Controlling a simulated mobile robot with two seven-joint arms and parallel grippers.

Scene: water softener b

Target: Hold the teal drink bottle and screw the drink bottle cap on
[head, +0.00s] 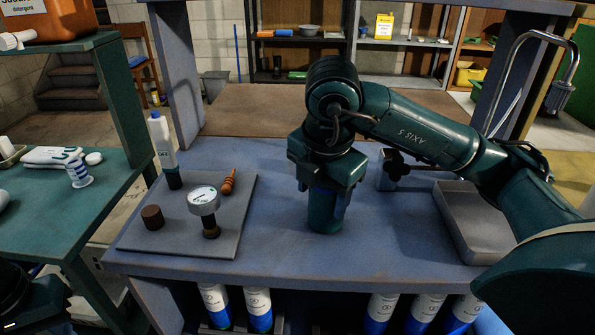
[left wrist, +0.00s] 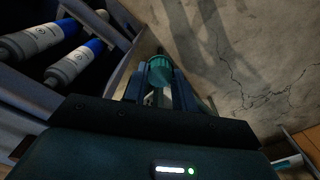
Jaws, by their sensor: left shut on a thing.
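The teal drink bottle (head: 324,213) stands upright on the blue-grey workbench, near its middle. My right gripper (head: 325,196) points down over it, with its fingers beside the bottle's sides; it hides the bottle's top. I cannot tell whether these fingers press on the bottle. In the left wrist view, my left gripper (left wrist: 160,84) is shut on a small teal ridged piece, which looks like the drink bottle cap (left wrist: 159,70). The cap is held away from the bottle, with the floor behind it. The left gripper does not show clearly in the head view.
A grey mat (head: 190,243) on the bench's left holds a gauge (head: 204,200), a brown cap and a white bottle (head: 161,143). A grey tray (head: 475,222) lies at the right. White-and-blue cartridges (head: 258,308) stand below the bench. A green table (head: 75,205) is at the left.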

